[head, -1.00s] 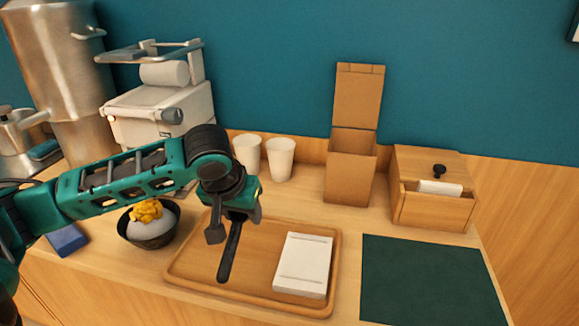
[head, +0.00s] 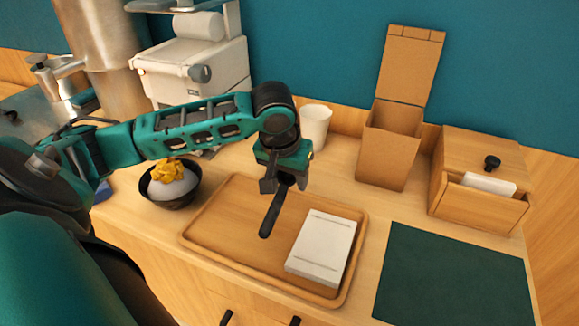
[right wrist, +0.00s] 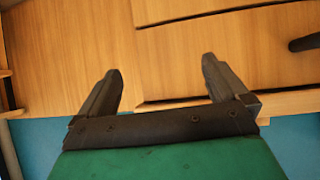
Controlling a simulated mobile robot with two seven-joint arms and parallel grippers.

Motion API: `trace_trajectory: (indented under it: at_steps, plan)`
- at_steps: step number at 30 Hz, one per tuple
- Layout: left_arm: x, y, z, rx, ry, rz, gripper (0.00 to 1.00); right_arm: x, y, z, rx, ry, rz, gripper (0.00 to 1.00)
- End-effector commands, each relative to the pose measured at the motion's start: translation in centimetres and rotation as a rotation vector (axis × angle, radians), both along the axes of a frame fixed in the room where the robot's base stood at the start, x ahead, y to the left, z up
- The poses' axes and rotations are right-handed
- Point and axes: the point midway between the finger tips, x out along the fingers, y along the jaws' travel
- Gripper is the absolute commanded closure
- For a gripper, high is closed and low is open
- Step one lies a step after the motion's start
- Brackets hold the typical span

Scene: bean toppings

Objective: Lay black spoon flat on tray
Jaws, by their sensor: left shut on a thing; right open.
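A white flat box (head: 322,247) lies on the right part of the tray. My right gripper (right wrist: 160,85) is open and empty in the right wrist view, in front of wooden drawer fronts.
A black bowl (head: 180,195) with rice and yellow topping stands left of the tray. A white cup (head: 316,125), an open cardboard box (head: 388,150) and a wooden box (head: 480,205) stand behind. A dark green mat (head: 455,280) lies clear at the right.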

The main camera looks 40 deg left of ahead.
Motion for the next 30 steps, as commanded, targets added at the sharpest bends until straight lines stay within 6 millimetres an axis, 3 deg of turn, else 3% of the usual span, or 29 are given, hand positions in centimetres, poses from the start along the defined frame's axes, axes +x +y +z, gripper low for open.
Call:
trace_trajectory:
  at_steps: [12, 27, 28, 30]
  plan:
    - [0.0, 0.0, -3.1, -0.001, 0.002, 0.0, 0.8, 0.0, 0.0, -0.2, -0.002, 0.001, 0.001, 0.0]
    - [0.0, 0.0, -3.7, -0.001, 0.0, -0.001, 0.8, 0.0, 0.0, -0.2, -0.001, 0.0, 0.002, 0.0]
    - [0.0, 0.0, -3.7, 0.0, 0.0, -0.001, 0.5, 0.0, 0.0, -0.2, -0.001, 0.0, 0.002, 0.0]
    - [0.0, 0.0, -3.7, 0.0, 0.0, -0.001, 0.43, 0.0, 0.0, -0.2, -0.001, 0.0, 0.002, 0.0]
